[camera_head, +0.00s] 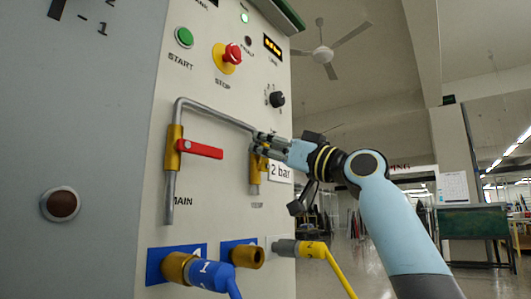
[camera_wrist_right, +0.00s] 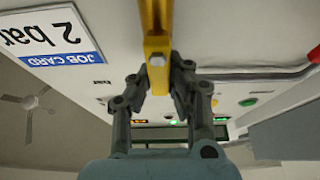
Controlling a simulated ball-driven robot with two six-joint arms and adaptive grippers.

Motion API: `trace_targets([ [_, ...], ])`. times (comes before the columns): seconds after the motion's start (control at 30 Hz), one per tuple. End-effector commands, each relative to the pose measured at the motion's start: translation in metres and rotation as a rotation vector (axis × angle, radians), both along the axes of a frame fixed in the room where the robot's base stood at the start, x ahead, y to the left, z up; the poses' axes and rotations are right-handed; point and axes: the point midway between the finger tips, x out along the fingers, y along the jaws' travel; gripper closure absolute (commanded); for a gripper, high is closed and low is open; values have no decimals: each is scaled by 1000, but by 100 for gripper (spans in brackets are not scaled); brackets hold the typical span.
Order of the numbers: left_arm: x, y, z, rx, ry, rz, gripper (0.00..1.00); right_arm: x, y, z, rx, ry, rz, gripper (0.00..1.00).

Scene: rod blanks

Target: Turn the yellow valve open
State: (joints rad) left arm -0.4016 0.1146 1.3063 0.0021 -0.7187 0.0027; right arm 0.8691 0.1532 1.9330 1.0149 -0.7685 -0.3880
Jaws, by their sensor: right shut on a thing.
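The yellow valve (camera_head: 255,178) is on the upright pipe at the right side of the machine panel, beside the "2 bar" card. My right gripper (camera_head: 262,147) reaches it from the right and covers its upper part in the head view. In the right wrist view the yellow valve (camera_wrist_right: 157,20) shows at the top centre, with a grey bolt at its pivot. Its yellow lever (camera_wrist_right: 179,92) runs between the fingers of my right gripper (camera_wrist_right: 166,78), which is shut on it. The lever's exact angle to the pipe is hard to tell. My left gripper is not in view.
A red-levered valve (camera_head: 200,149) labelled MAIN sits left on the same bent pipe (camera_head: 215,112). The job card (camera_head: 281,171) is close by the gripper. Below are a blue hose connector (camera_head: 208,273) and a yellow cable plug (camera_head: 310,249). A red stop button (camera_head: 232,54) is above.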

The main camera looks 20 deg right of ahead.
Motion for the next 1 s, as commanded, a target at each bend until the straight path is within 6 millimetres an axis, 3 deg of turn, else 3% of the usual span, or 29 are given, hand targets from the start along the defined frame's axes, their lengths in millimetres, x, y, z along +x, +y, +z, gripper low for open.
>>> trace_targets([
  [0.47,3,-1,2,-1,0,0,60,1,1,-4,-10,3,2,100],
  [0.5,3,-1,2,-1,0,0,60,1,1,-4,-10,3,2,82],
  [0.67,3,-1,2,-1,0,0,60,0,1,-3,-8,0,2,62],
  [1.0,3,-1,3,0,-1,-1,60,-2,-2,-3,-9,-3,0,60],
])
